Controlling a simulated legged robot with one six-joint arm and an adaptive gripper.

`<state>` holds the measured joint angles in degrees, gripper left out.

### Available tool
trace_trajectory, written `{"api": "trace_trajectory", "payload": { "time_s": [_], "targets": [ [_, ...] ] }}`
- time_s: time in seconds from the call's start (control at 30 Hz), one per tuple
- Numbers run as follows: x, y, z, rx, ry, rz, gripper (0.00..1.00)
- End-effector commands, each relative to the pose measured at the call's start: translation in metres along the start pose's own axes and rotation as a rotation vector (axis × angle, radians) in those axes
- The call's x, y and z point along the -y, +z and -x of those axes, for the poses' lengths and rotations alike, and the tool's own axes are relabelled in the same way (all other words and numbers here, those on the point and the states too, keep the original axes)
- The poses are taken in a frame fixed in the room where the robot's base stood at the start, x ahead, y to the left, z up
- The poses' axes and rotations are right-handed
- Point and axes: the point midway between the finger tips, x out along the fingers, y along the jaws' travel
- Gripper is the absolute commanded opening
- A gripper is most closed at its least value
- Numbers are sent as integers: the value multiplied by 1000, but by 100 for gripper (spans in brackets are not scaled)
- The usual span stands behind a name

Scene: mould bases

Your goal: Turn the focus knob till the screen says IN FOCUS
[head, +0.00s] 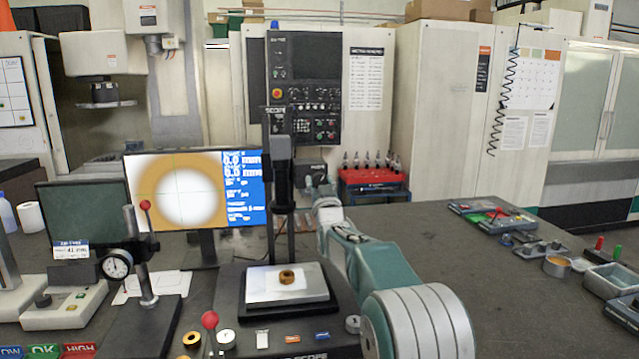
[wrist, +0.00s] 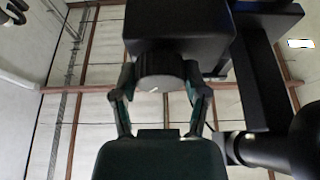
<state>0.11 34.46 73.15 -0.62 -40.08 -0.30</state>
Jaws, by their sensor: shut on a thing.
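In the wrist view the dark ribbed focus knob (wrist: 160,72), with a small white mark on its face, sits under a black housing. My gripper (wrist: 160,88) has a finger on each side of the knob and is shut on it. In the head view my arm reaches to the right of the scope's black column (head: 281,175); the knob and fingertips cannot be made out there. The screen (head: 195,190) shows a blurred white disc in an orange ring and a blue text panel, whose small lines are unreadable. A brass ring (head: 287,277) lies on the stage (head: 258,292).
A dial gauge stand (head: 117,264) and a dark monitor (head: 80,215) stand left of the scope. Small parts lie along its front. A red tool rack (head: 372,182) stands behind my arm. The bench right of my arm is largely clear, with trays (head: 612,280) at the far right.

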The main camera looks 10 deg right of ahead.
Motion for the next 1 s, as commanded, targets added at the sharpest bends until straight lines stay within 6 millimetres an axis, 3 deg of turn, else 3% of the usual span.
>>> {"api": "trace_trajectory", "payload": {
  "time_s": [1.0],
  "targets": [
    [2, 0, 0, -2, -340, 821, 11]
  ]
}}
